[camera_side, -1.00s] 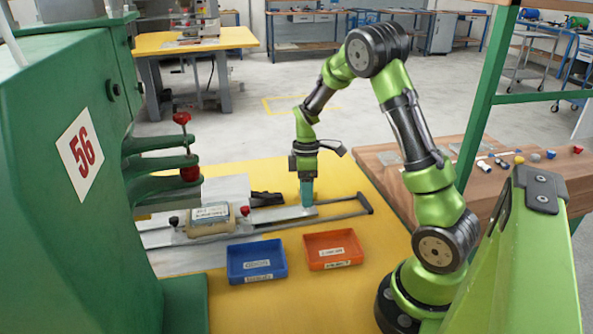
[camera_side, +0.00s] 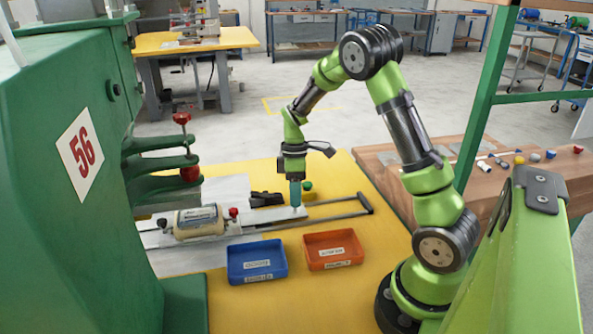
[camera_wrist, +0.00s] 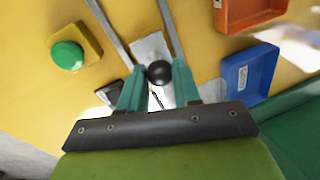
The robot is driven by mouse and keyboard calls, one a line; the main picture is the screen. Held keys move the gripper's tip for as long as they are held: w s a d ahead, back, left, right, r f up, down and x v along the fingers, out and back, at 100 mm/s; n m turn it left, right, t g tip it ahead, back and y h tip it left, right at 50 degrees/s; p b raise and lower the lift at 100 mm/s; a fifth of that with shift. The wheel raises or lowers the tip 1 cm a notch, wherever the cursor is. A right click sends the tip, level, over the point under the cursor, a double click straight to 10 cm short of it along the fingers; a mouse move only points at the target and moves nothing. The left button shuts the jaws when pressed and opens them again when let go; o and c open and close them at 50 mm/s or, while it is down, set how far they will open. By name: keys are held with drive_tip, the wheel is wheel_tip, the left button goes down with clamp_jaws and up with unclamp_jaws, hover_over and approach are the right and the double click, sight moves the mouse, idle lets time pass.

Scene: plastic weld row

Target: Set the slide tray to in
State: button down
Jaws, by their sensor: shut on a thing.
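The slide tray (camera_side: 265,217) is a flat pale metal plate on two rails (camera_side: 335,208) that run left to right on the yellow table. It carries a cream cylinder with a label (camera_side: 198,222) held between red-and-black knobs. My gripper (camera_side: 296,205) points down at the tray's right end. In the wrist view my teal fingers (camera_wrist: 159,80) are shut on a black ball knob (camera_wrist: 159,72) at the tray's end. In the side view my fingers hide this knob.
A blue bin (camera_side: 257,262) and an orange bin (camera_side: 333,250) stand in front of the rails. A green button on a yellow box (camera_wrist: 67,55) sits behind them. The green machine (camera_side: 70,180) with its clamp arms (camera_side: 165,165) stands at the left.

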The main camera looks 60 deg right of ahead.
hover_over(241, 219)
drive_tip(key=shift+a+r, duration=0.1)
drive_tip(key=shift+w, duration=0.1)
idle(0.3)
drive_tip(key=c, duration=1)
unclamp_jaws()
drive_tip(key=shift+o, duration=1)
wheel_tip(241, 219, up, 16)
drive_tip(key=w+d, duration=0.1)
drive_tip(key=d, duration=0.1)
drive_tip(key=shift+w+d+r, duration=0.25)
drive_tip(key=shift+d, duration=0.15)
